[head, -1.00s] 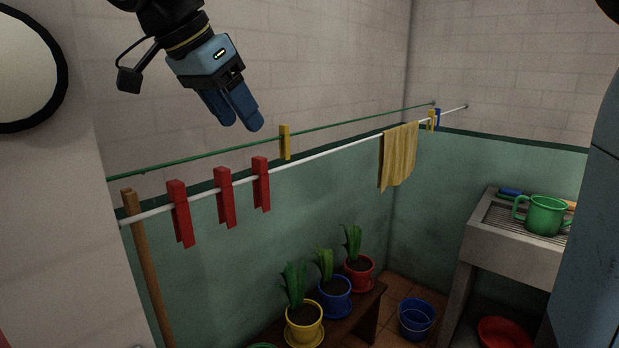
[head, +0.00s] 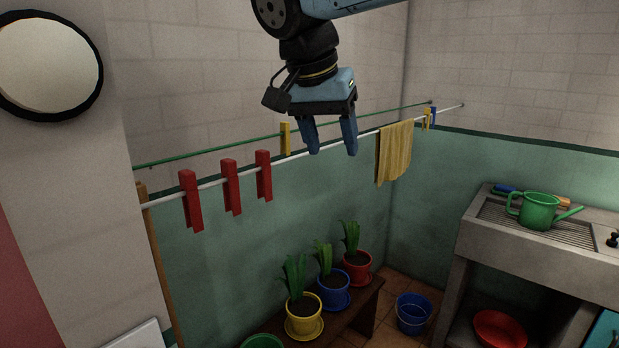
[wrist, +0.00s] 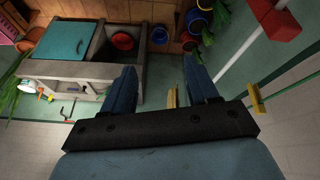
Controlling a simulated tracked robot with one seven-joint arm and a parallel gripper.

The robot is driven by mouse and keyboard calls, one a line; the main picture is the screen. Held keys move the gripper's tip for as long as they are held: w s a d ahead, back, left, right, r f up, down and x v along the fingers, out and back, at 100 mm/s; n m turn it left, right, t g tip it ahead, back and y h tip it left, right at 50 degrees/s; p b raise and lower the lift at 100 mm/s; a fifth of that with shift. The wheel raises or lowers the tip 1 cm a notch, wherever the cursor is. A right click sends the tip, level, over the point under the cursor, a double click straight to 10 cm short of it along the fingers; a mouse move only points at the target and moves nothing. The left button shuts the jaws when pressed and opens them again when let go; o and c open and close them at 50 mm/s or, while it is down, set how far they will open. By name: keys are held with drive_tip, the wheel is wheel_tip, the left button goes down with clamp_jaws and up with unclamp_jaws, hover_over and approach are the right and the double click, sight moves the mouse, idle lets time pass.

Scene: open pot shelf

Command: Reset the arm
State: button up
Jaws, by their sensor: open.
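My gripper (head: 331,150) hangs from above in the head view, fingers pointing down. Its two blue fingers are apart with nothing between them. In the picture it overlaps the white rod (head: 330,152) and lies between a yellow peg (head: 285,139) and the yellow cloth (head: 394,153). I cannot tell how far in front of the rod it is. In the wrist view the open fingers (wrist: 158,85) point toward the sink and floor, with no object held.
Red pegs (head: 232,187) hang on the rod at the left. Three potted plants (head: 332,291) stand on a low bench. A green watering can (head: 539,211) sits on the concrete sink (head: 535,240) at the right. A blue bucket (head: 413,314) stands on the floor.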

drive_tip(key=s+d+f+n+t+y, duration=0.1)
drive_tip(key=s+d+f, duration=0.3)
drive_tip(key=d, duration=0.6)
drive_tip(key=s+d+f+n+y, duration=0.1)
drive_tip(key=s+d+f+n, duration=0.2)
drive_tip(key=d+f, duration=0.6)
drive_tip(key=shift+s+d+f+n+t+y, duration=0.25)
drive_tip(key=shift+s+d+n+t+y, duration=0.15)
drive_tip(key=shift+s+d, duration=0.3)
